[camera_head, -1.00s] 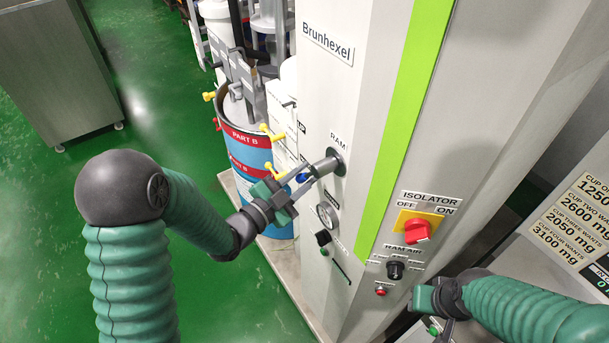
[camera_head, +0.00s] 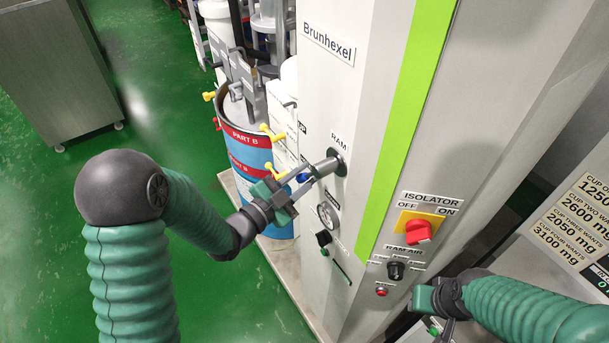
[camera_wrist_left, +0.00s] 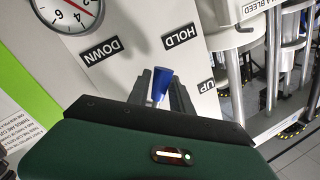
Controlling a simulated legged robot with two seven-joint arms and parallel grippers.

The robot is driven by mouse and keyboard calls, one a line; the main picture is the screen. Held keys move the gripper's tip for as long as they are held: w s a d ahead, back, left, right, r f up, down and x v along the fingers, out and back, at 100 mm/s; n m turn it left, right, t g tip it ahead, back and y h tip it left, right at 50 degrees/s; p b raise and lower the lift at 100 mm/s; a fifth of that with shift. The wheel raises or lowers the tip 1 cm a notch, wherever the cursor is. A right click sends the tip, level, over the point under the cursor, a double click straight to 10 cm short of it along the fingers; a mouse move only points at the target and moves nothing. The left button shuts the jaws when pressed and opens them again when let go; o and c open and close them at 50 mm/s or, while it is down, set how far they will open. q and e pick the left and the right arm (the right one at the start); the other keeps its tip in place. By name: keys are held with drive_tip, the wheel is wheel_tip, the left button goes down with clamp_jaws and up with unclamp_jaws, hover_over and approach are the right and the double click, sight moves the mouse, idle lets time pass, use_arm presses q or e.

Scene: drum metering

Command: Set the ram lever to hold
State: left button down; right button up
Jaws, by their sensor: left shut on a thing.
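The ram lever has a blue grip (camera_wrist_left: 161,84), and in the head view this blue end (camera_head: 302,178) shows beside the grey boss under the RAM label (camera_head: 339,138). My left gripper (camera_head: 299,184) reaches in from the left and is shut on the blue grip. In the left wrist view the grip stands between the dark fingers (camera_wrist_left: 162,92). The labels DOWN (camera_wrist_left: 102,50), HOLD (camera_wrist_left: 181,38) and UP (camera_wrist_left: 207,90) surround it. My right gripper (camera_head: 438,312) is low at the right, away from the lever.
A pressure gauge (camera_head: 327,214) and a black knob (camera_head: 323,238) sit below the lever. The red isolator switch (camera_head: 417,231) and the ram air knob (camera_head: 395,270) are on the right face. A Part B drum (camera_head: 249,150) stands behind my left gripper.

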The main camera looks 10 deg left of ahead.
use_arm(q)
drive_tip(key=m+b, duration=0.1)
drive_tip(key=b, duration=0.1)
drive_tip(key=shift+w+a+b, duration=0.2)
drive_tip(key=shift+b, duration=0.15)
drive_tip(key=shift+r+m, duration=0.2)
drive_tip(key=shift+m, duration=0.1)
drive_tip(key=shift+r, duration=0.2)
drive_tip(key=c, duration=1.1)
unclamp_jaws()
drive_tip(key=shift+a, duration=0.1)
drive_tip(key=shift+c, duration=0.2)
